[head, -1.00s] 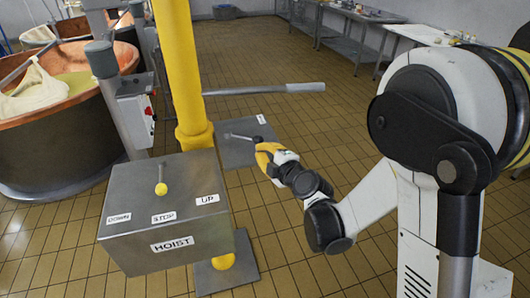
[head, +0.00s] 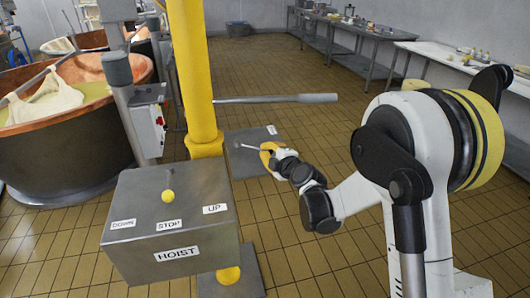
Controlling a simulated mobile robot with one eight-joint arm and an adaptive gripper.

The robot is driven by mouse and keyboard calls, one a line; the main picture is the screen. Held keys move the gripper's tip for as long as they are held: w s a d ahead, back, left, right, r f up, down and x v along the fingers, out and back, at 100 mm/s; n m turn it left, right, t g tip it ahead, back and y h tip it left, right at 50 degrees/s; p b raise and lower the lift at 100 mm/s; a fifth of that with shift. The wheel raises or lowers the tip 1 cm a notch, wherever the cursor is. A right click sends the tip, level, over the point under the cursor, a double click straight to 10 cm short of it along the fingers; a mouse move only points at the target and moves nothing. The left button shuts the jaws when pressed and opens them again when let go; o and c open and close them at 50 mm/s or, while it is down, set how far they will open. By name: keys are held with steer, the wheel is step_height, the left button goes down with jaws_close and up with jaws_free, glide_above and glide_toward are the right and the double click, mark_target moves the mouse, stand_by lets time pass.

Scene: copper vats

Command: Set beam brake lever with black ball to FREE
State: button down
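The beam brake lever (head: 250,148) is a thin metal rod on a grey plate (head: 242,164) beside the yellow column. The rod points right toward my gripper (head: 265,152), which has yellow parts. The black ball at its end is hidden by or merges with the gripper. The gripper is at the rod's end, but I cannot tell whether its fingers are open or closed on the ball. A small white label (head: 271,129) sits at the plate's far right corner, too small to read.
A grey HOIST box (head: 175,225) with a yellow-ball lever (head: 168,190) stands front left, marked DOWN, STOP and UP. A long grey bar (head: 275,99) extends right from the yellow column (head: 197,75). Copper vats (head: 70,120) stand left.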

steer(key=shift+w+d, duration=0.1)
steer(key=shift+w, duration=0.05)
steer(key=shift+w+d, duration=0.15)
steer(key=shift+w, duration=0.05)
steer(key=shift+w+d, duration=0.15)
steer(key=shift+w, duration=0.15)
steer(key=shift+w+d, duration=0.25)
steer(key=shift+w, duration=0.2)
steer(key=shift+w+d, duration=0.2)
steer(key=shift+w, duration=0.25)
steer(key=w, duration=0.9)
steer(key=shift+w+a+b, duration=0.15)
steer(key=shift+a+b, duration=0.05)
steer(key=shift+b, duration=0.2)
steer(key=shift+w+a, duration=0.35)
steer(key=shift+w, duration=0.25)
steer(key=shift+w+a, duration=0.35)
steer(key=shift+w, duration=0.25)
